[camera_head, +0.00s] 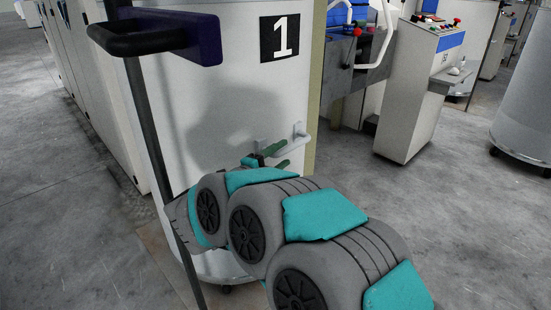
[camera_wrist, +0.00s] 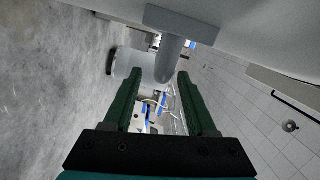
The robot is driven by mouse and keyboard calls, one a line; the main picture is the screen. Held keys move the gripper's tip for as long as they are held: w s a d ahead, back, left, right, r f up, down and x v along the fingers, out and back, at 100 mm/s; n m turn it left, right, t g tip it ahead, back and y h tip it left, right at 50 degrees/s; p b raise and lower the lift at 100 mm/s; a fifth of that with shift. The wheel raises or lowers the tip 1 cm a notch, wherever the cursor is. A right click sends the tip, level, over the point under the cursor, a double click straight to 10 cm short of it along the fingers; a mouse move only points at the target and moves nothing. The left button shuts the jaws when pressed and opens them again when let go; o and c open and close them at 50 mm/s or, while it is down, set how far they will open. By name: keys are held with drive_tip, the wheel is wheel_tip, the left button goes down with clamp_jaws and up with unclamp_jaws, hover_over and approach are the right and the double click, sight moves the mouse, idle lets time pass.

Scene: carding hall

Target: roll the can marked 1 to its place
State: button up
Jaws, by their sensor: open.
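The can marked 1 (camera_head: 225,100) is a tall pale cylinder, upright on the floor, with a black plate bearing a white 1. A small light handle (camera_head: 300,135) sticks out from its side; it also shows as a grey bar in the wrist view (camera_wrist: 170,62). My gripper (camera_head: 277,157) is low beside the can at this handle, with its green fingers apart. In the wrist view my gripper (camera_wrist: 159,75) has the handle's end between or just beyond its fingertips, not clamped. My arm hides part of the can's lower side.
A grey control cabinet (camera_head: 410,95) with buttons stands to the right, beside a machine with white tubing (camera_head: 385,30). Another large can (camera_head: 522,90) on castors is at the far right. Grey floor (camera_head: 460,210) lies clear between them. A row of pale cabinets (camera_head: 95,90) stands behind at left.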

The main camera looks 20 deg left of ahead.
sight(293, 148)
drive_tip(key=shift+x, duration=2.75)
clamp_jaws()
